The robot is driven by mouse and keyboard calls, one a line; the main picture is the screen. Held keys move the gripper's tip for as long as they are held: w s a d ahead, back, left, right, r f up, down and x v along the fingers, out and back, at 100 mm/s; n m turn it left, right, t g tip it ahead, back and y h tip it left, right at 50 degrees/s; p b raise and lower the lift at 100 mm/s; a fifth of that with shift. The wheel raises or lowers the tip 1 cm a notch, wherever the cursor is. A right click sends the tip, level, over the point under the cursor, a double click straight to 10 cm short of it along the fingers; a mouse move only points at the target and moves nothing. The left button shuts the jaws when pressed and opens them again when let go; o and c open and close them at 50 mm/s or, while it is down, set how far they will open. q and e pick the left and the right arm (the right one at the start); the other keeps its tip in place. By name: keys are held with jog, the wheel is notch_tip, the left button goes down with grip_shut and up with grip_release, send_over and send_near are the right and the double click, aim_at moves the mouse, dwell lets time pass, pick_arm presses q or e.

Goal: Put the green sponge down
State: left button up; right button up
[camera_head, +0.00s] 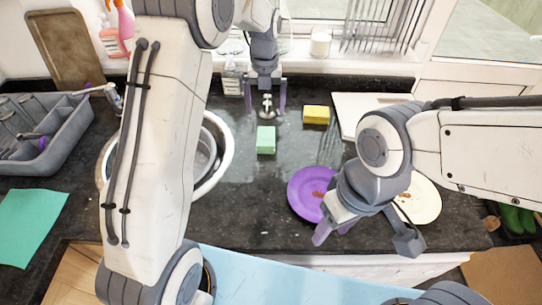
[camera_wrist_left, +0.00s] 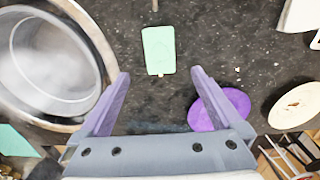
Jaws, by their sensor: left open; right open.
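The green sponge (camera_head: 266,140) lies flat on the dark granite counter, between the sink and the purple plate. It also shows in the left wrist view (camera_wrist_left: 158,50), just beyond and between the fingertips. My left gripper (camera_head: 265,108) is open with nothing held. In the head view its fingers are above and behind the sponge, apart from it; it also shows in the left wrist view (camera_wrist_left: 159,73). My right gripper (camera_head: 365,240) is open and empty over the front of the counter, in front of the plates.
A purple plate (camera_head: 304,194) and a cream plate (camera_head: 425,200) lie near my right gripper. The round sink (camera_head: 224,150) is left, partly behind my left arm. A grey rack (camera_head: 60,139) stands far left.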

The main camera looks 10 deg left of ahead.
pick_arm(q)
jog(key=s+d+r+n, duration=0.3)
jog(key=s+d+n, duration=0.35)
jog(key=s, duration=0.25)
jog(key=s+d+r+n, duration=0.3)
jog(key=s+d+n, duration=0.2)
jog(key=s+n, duration=0.25)
jog(key=s+a+f+n+h, duration=0.1)
jog(key=s+n, duration=1.1)
jog(key=s, duration=0.6)
jog(key=shift+f, duration=0.3)
